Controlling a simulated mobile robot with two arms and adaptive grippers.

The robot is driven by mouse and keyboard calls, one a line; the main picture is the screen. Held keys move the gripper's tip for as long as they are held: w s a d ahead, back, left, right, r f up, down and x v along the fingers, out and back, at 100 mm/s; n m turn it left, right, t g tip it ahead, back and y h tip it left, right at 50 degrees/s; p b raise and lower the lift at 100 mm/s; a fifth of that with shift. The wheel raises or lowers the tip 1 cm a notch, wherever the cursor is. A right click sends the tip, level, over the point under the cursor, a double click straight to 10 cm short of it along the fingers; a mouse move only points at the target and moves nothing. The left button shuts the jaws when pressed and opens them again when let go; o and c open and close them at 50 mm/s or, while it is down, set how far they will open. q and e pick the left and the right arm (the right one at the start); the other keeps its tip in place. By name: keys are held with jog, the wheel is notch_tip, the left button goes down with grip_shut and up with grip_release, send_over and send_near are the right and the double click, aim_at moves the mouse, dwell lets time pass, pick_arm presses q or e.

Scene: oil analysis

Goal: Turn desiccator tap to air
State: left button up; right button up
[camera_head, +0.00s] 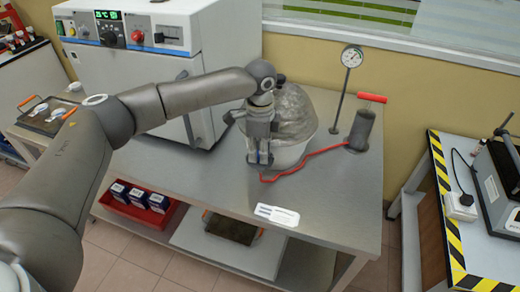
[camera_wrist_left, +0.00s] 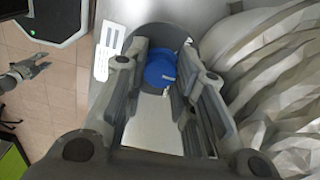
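The desiccator (camera_head: 298,115) is a rounded, clear-grey vessel with a white lower bowl, standing at the back of the steel bench. Its faceted body fills the right of the left wrist view (camera_wrist_left: 275,85). My left gripper (camera_head: 260,160) points down at the near left side of the vessel. In the left wrist view, a round blue knob (camera_wrist_left: 160,73), apparently the tap, lies between the spread fingers (camera_wrist_left: 163,65). I cannot tell whether the fingers touch it. A grey gripper-like shape (camera_wrist_left: 25,72), probably my right gripper, shows over the floor; its opening is too small to judge.
A red hose (camera_head: 305,160) runs to a grey pump (camera_head: 361,128) with a red handle. A gauge (camera_head: 351,57) stands behind. An oven (camera_head: 150,60) is at the left. A white label card (camera_head: 277,215) lies at the front edge. The bench's front right is clear.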

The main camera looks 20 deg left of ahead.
pick_arm(q)
jog(key=shift+r+p, duration=0.15)
jog(key=shift+p, duration=0.4)
jog(key=shift+c, duration=0.2)
jog(key=n+p, duration=0.9)
jog(key=p, duration=0.3)
jog(key=shift+r, duration=0.1)
jog(key=shift+n+p, duration=1.25)
jog(key=shift+n, duration=0.15)
jog(key=shift+w, duration=0.1)
jog(key=o, duration=0.8)
jog(key=shift+f, duration=0.2)
notch_tip(320, 180, up, 12)
